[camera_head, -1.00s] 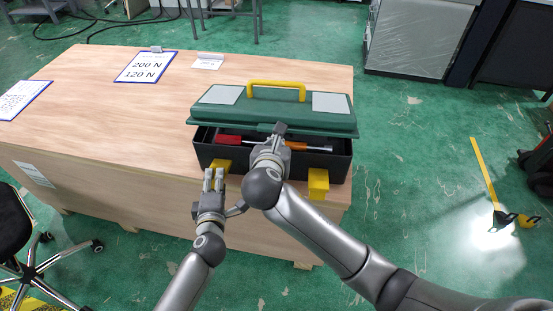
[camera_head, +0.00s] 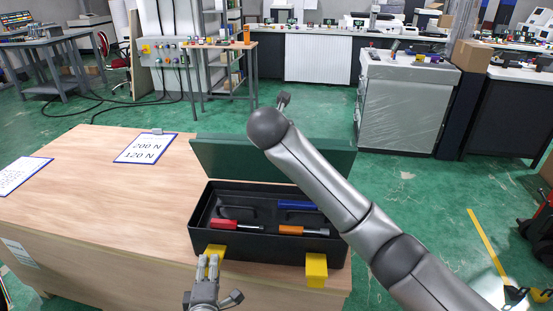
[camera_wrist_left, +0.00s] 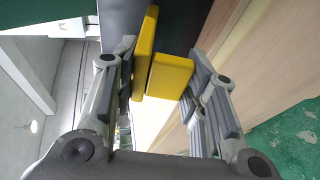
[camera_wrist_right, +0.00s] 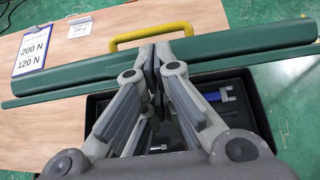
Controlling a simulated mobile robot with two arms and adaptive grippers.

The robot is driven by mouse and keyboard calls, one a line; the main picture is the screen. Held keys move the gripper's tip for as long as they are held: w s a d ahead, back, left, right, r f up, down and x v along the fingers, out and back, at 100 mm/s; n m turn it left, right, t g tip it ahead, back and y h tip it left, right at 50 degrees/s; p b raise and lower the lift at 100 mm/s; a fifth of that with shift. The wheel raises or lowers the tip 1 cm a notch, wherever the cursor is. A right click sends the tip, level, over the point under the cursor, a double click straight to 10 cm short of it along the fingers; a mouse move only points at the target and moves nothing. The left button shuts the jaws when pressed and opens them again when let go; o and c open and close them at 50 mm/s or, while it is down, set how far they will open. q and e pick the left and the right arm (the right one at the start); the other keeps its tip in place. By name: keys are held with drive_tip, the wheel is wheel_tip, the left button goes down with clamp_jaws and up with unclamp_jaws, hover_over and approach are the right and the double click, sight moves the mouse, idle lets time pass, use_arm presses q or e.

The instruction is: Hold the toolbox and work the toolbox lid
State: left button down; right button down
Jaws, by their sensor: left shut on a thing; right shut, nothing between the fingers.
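The black toolbox (camera_head: 205,205) stands on the wooden crate with its green lid (camera_head: 222,158) raised behind it. The lid and its yellow handle (camera_wrist_right: 150,36) show in the right wrist view. My left gripper (camera_head: 208,263) is shut on the left yellow latch (camera_head: 216,251) at the box's front; that latch also lies between the fingers in the left wrist view (camera_wrist_left: 168,76). My right gripper (camera_head: 284,97) is shut and empty at the lid, its fingertips overlapping the lid in the right wrist view (camera_wrist_right: 157,58). I cannot tell if they touch it. My right arm hides part of the lid.
A red-handled tool (camera_head: 224,225), an orange-handled tool (camera_head: 291,230) and a blue tool (camera_head: 297,205) lie in the box. The right latch (camera_head: 316,270) is free.

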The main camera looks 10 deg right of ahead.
use_arm(q)
drive_tip(key=shift+s+f, duration=0.1)
drive_tip(key=shift+f, duration=0.2)
use_arm(e)
drive_tip(key=shift+g, duration=0.8)
drive_tip(key=w, duration=0.2)
drive_tip(key=w+d+r, duration=0.1)
drive_tip(key=w, duration=0.1)
drive_tip(key=w+r, duration=0.1)
drive_tip(key=w, duration=0.2)
drive_tip(key=shift+d+r, duration=0.15)
drive_tip(key=shift+d, duration=0.15)
drive_tip(key=shift+w+d+r, duration=0.1)
drive_tip(key=shift+w+d, duration=0.1)
drive_tip(key=shift+w, duration=0.65)
drive_tip(key=shift+w+d, duration=0.2)
drive_tip(key=shift+w, duration=0.7)
drive_tip(key=shift+r, duration=0.1)
drive_tip(key=v, duration=1.2)
drive_tip(key=shift+d, duration=0.3)
drive_tip(key=shift+r, duration=0.1)
use_arm(q)
drive_tip(key=c, duration=1)
unclamp_jaws()
drive_tip(key=shift+o, duration=1.1)
drive_tip(key=shift+r, duration=0.15)
